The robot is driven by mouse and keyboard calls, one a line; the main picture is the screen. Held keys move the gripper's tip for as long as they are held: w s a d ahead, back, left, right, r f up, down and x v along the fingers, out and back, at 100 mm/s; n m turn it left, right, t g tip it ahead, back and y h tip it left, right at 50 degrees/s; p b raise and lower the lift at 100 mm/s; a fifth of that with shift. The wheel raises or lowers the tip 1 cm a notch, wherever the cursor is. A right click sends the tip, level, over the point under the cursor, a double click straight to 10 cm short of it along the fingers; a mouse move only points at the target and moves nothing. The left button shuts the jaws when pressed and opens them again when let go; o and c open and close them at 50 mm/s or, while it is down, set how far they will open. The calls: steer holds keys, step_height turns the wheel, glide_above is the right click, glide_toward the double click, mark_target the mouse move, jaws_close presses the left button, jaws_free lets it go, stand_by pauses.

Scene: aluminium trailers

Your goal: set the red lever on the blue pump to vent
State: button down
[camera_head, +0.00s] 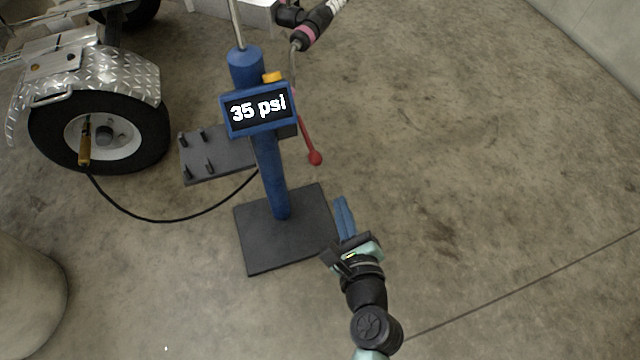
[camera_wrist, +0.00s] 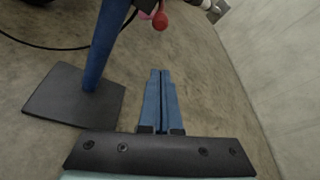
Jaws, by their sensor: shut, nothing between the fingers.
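The blue pump (camera_head: 269,170) stands upright on a dark square base plate (camera_head: 260,245). Its display (camera_head: 258,108) reads 35 psi. The red lever (camera_head: 307,135) slopes down to the right from behind the display and ends in a red ball. In the wrist view the ball (camera_wrist: 160,21) shows at the top, beyond my fingertips, beside the blue column (camera_wrist: 104,45). My gripper (camera_head: 341,203) has blue fingers, shut and empty, below and right of the lever, apart from it. In the wrist view the closed fingers (camera_wrist: 160,75) point toward the ball. Any vent marking is not visible.
A black hose (camera_head: 165,220) runs from the pump to a yellow-handled chuck (camera_head: 84,150) at the trailer wheel (camera_head: 125,140). A dark plate with pegs (camera_head: 215,155) sits left of the column. A rounded grey object (camera_head: 30,300) stands lower left. The floor to the right is clear.

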mark_target(307, 138)
steer(key=shift+s+f, duration=0.2)
steer(key=shift+f, duration=0.2)
steer(key=b+x, duration=0.5)
steer(key=x, duration=0.6)
steer(key=r, duration=0.1)
steer(key=s+a+r, duration=0.1)
steer(key=r, duration=0.1)
steer(key=shift+s+a+r, duration=0.25)
steer(key=shift+a+r, duration=0.05)
steer(key=shift+r, duration=0.1)
steer(key=shift+r+p, duration=0.1)
steer(key=shift+p, duration=0.3)
